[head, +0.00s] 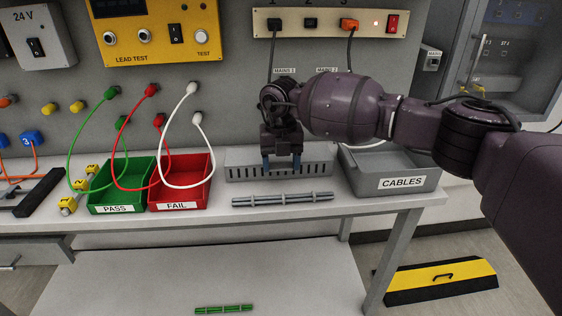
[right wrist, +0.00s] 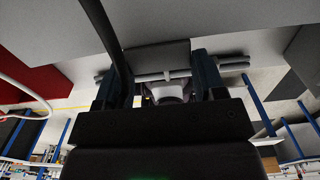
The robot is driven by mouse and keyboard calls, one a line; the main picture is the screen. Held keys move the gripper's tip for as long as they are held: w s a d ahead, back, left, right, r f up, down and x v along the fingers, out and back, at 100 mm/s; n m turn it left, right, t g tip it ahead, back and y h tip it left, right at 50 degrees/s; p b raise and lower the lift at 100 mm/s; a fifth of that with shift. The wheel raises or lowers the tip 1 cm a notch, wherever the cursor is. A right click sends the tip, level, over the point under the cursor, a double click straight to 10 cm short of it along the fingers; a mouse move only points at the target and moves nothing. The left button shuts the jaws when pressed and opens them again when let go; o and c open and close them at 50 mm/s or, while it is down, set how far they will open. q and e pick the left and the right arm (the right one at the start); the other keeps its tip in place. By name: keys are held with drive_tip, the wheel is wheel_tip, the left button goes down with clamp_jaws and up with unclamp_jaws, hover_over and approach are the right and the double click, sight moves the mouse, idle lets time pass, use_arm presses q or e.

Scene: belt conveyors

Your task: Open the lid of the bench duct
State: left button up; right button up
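The bench duct (head: 293,172) is a long grey slotted box on the bench, against the panel. Its top looks covered by a flat grey lid (head: 318,153). My right gripper (head: 281,164) points down at the duct, its blue-tipped fingers apart in front of the slotted face. I cannot tell whether they touch it. In the right wrist view the fingers (right wrist: 160,82) also stand apart, with a grey surface and a pale banded cable bundle (right wrist: 234,64) beyond them. The gripper and forearm hide part of the duct and lid. My left gripper is out of view.
A grey cable bundle (head: 300,197) lies in front of the duct. The green PASS bin (head: 118,207) and red FAIL bin (head: 180,205) stand left, the grey CABLES bin (head: 410,185) right. A black cable (head: 274,58) hangs from the socket strip (head: 330,12) behind the gripper.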

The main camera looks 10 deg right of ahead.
sight(280, 161)
drive_tip(key=c, duration=0.4)
drive_tip(key=shift+w+r, duration=0.1)
drive_tip(key=shift+r, duration=0.05)
drive_tip(key=shift+w+r+g, duration=0.2)
drive_tip(key=shift+r+g, duration=0.45)
drive_tip(key=shift+g, duration=0.05)
drive_tip(key=shift+w+r, duration=0.2)
drive_tip(key=shift+r, duration=0.4)
drive_tip(key=shift+w+r, duration=0.2)
drive_tip(key=shift+r, duration=0.35)
drive_tip(key=shift+w+r, duration=0.85)
drive_tip(key=shift+r, duration=0.05)
drive_tip(key=shift+w, duration=0.1)
